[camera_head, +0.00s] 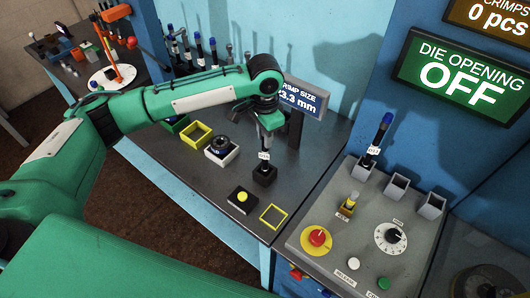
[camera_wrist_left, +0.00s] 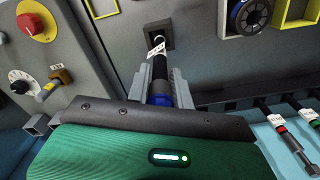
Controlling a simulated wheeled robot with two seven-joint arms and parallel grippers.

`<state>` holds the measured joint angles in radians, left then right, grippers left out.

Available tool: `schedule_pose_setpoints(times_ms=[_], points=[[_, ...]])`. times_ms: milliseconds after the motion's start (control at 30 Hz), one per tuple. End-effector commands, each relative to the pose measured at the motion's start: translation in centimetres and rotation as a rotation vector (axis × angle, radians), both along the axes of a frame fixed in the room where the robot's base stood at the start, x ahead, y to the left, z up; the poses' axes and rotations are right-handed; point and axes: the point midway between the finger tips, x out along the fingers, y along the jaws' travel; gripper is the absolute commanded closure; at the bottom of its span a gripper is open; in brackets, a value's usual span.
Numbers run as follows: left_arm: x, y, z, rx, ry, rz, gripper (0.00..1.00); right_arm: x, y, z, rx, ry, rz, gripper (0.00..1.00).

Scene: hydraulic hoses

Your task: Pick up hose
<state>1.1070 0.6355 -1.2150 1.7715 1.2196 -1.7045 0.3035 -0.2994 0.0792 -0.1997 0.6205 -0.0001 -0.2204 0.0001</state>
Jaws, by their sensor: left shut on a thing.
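My left gripper (camera_head: 268,127) reaches in over the metal table. It is shut on a short black hose (camera_wrist_left: 158,68) with a blue band and a white tag. In the left wrist view the blue part lies between the two fingers (camera_wrist_left: 163,88). The hose's far end is at a black square holder (camera_wrist_left: 159,35); I cannot tell whether it is still inside. In the head view the white tag of the hose (camera_head: 264,155) shows just above the holder (camera_head: 264,176). My right gripper is not in view.
Another blue-topped hose (camera_head: 377,140) stands in a grey holder on the control panel (camera_head: 330,250). More hoses hang on the back rack (camera_head: 198,45).

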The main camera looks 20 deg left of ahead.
Motion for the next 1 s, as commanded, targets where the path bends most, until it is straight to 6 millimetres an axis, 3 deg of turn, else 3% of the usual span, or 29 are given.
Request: schedule_pose_setpoints(times_ms=[267,467,667,1000], points=[[0.1,0.0,0.5,-0.001,-0.003,0.000,1.00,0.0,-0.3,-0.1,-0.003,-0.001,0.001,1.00],[0.1,-0.1,2.5,-0.002,-0.004,-0.001,1.00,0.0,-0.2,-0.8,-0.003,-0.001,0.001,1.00],[0.1,-0.1,6.6,-0.004,-0.006,-0.001,1.00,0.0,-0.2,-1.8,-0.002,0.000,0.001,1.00],[0.1,0.0,16.0,0.001,-0.005,0.000,1.00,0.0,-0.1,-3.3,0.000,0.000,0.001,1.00]])
